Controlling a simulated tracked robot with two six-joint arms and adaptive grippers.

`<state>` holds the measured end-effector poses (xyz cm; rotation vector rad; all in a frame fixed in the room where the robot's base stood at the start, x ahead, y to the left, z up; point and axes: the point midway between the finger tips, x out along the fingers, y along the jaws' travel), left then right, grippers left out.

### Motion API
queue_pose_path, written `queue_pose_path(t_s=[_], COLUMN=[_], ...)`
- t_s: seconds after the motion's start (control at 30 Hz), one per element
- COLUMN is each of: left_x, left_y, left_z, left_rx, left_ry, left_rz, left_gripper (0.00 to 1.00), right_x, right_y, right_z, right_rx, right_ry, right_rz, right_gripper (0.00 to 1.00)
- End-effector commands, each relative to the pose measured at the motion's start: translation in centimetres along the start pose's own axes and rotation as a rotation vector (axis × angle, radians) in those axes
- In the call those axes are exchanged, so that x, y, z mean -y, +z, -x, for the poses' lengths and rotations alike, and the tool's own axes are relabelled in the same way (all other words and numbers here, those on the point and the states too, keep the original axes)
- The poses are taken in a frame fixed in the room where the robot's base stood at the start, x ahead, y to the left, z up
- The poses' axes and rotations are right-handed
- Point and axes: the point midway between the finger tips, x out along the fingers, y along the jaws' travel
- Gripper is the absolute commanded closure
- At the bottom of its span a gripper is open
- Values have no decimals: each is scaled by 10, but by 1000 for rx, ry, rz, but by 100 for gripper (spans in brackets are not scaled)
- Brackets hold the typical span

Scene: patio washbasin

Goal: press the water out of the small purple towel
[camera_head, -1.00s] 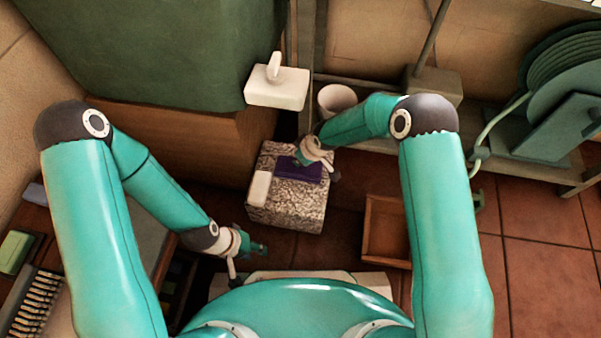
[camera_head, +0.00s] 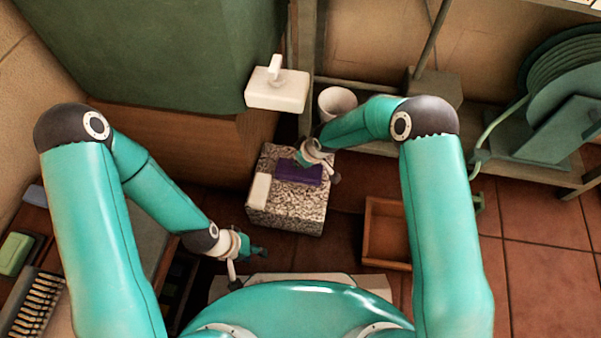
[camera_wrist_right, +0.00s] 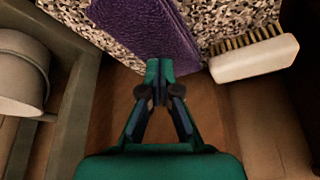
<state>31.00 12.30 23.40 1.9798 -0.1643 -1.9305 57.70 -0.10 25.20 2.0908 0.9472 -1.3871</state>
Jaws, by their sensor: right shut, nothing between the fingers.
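The small purple towel (camera_head: 302,173) lies folded flat on top of a speckled stone block (camera_head: 288,208). It also shows in the right wrist view (camera_wrist_right: 150,28), where its near corner reaches toward my fingertips. My right gripper (camera_head: 304,160) is at the towel's far edge in the head view. In the right wrist view my right gripper (camera_wrist_right: 159,66) is shut with its fingertips together, at or just above the towel's edge; contact is hard to tell. My left gripper (camera_head: 258,250) hangs to the left, in front of the block and away from the towel; its fingers are too small to read.
A white brush (camera_wrist_right: 254,58) lies on the block beside the towel. A wooden tray (camera_head: 387,233) is on the floor to the right.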

Motion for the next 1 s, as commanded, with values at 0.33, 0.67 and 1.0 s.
queue_pose_path(t_s=[0.33,0.67,1.0], left_x=[0,1,3], left_y=[0,0,0], left_z=[0,-2,-8], left_rx=[0,0,0], left_ry=[0,0,0], left_rz=[0,0,0], left_gripper=[60,60,60], right_x=[0,0,0], right_y=[0,1,4], right_z=[0,-2,-9], right_rx=[0,0,0], right_ry=[0,0,0], right_rz=[0,0,0], right_gripper=[100,100,100])
